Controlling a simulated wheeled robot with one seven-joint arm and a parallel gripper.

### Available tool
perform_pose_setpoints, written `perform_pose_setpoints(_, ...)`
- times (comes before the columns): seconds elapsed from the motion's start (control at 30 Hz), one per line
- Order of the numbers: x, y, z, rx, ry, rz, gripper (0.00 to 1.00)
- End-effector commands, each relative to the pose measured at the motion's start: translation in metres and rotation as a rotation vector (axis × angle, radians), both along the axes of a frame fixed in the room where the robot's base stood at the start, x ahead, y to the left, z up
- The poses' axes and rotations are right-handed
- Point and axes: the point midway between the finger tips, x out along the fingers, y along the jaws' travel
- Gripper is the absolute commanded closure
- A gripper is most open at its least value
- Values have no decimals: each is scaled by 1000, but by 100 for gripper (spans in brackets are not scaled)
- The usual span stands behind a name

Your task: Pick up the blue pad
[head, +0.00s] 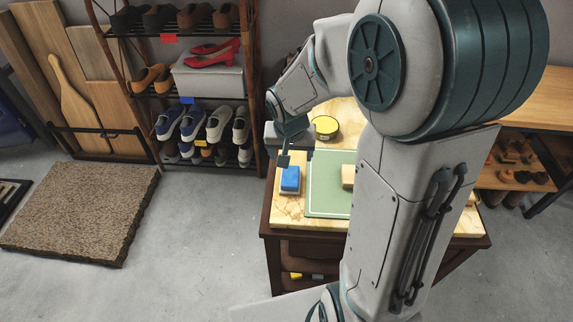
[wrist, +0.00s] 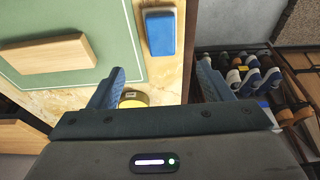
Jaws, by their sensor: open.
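The blue pad (head: 290,179) is a small blue block with a pale base, lying on the marble-look table top (head: 289,211) near its left edge. In the wrist view the blue pad (wrist: 160,33) lies beyond the fingertips, apart from them, roughly ahead of the gap between them. My gripper (wrist: 160,75) is open and empty, with one finger at each side. In the head view my gripper (head: 284,158) is above and just behind the pad; its fingers are partly hidden.
A green mat (head: 325,191) lies right of the pad, with a wooden block (head: 348,176) on it, partly hidden by my arm. A yellow round tin (head: 326,126) stands at the back. A shoe rack (head: 200,95) stands behind left.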

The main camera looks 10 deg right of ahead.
Motion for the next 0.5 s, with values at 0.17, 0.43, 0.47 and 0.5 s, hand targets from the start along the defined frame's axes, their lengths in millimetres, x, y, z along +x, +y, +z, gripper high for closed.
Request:
perform_pose_setpoints(0.17,8,0,-22,5,1,-4,27)
perform_pose_setpoints(0.43,20,-3,-69,4,2,-2,27)
perform_pose_setpoints(0.47,21,-3,-73,4,1,-2,27)
perform_pose_setpoints(0.5,22,-4,-77,3,0,0,27)
